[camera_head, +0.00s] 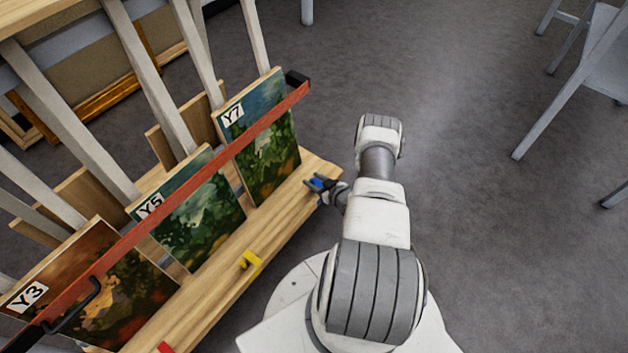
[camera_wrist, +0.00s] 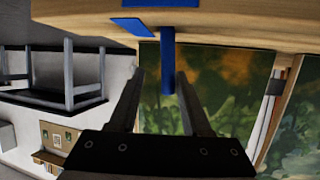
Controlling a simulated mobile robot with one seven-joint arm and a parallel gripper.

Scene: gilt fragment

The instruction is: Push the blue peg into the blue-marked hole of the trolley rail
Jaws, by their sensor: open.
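The blue peg (camera_wrist: 168,62) stands at the wooden trolley rail (camera_wrist: 235,38), which spans the top of the wrist view. One end of the peg meets the rail beside a flat blue mark (camera_wrist: 134,25); how deep it sits, and the hole itself, cannot be seen. My gripper (camera_wrist: 160,80) is open, with one finger on each side of the peg and gaps between. In the head view my gripper (camera_head: 318,184) is at the far end of the rail (camera_head: 210,290), with a little blue showing between its fingers.
Paintings marked Y7 (camera_head: 262,140), Y5 (camera_head: 195,215) and Y3 (camera_head: 95,290) lean behind a red bar (camera_head: 205,165) close to the rail. A yellow piece (camera_head: 250,264) and a red one (camera_head: 165,347) are farther along the rail. The floor right of my arm is clear up to a chair (camera_head: 600,65).

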